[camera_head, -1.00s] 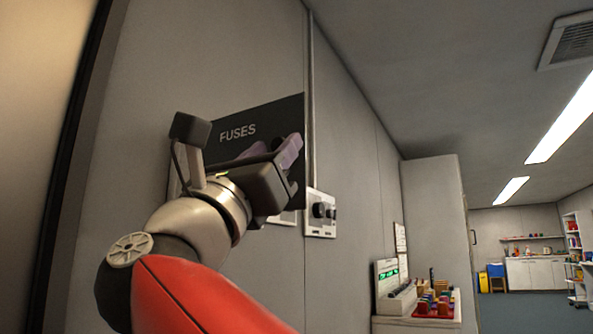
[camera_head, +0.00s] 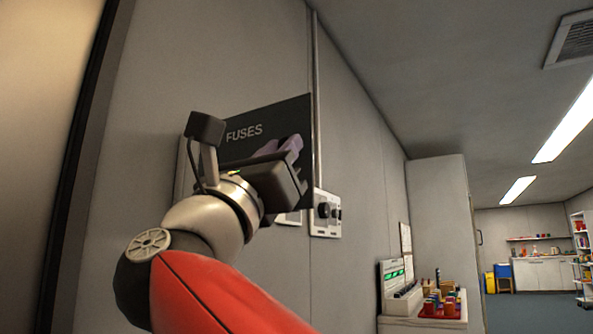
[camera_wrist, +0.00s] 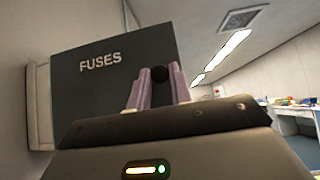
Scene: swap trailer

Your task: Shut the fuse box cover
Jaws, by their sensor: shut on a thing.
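The fuse box cover (camera_head: 283,120) is a dark panel marked FUSES. It stands open, angled out from the wall, with its right edge towards me. In the wrist view the cover (camera_wrist: 95,95) fills the left middle, with a small round black knob (camera_wrist: 160,73) on it. The pale fuse box (camera_wrist: 40,108) shows at its left; its inside is hidden. My gripper (camera_head: 292,150) is at the cover's right part. In the wrist view my gripper's purple fingers (camera_wrist: 160,88) are shut on the knob, one on each side.
A white panel with dark knobs (camera_head: 326,213) is on the wall just right of and below the cover. A vertical conduit (camera_head: 317,90) runs beside it. A bench with a lit device (camera_head: 398,280) and a red tray (camera_head: 440,312) stands farther right. Open floor lies beyond.

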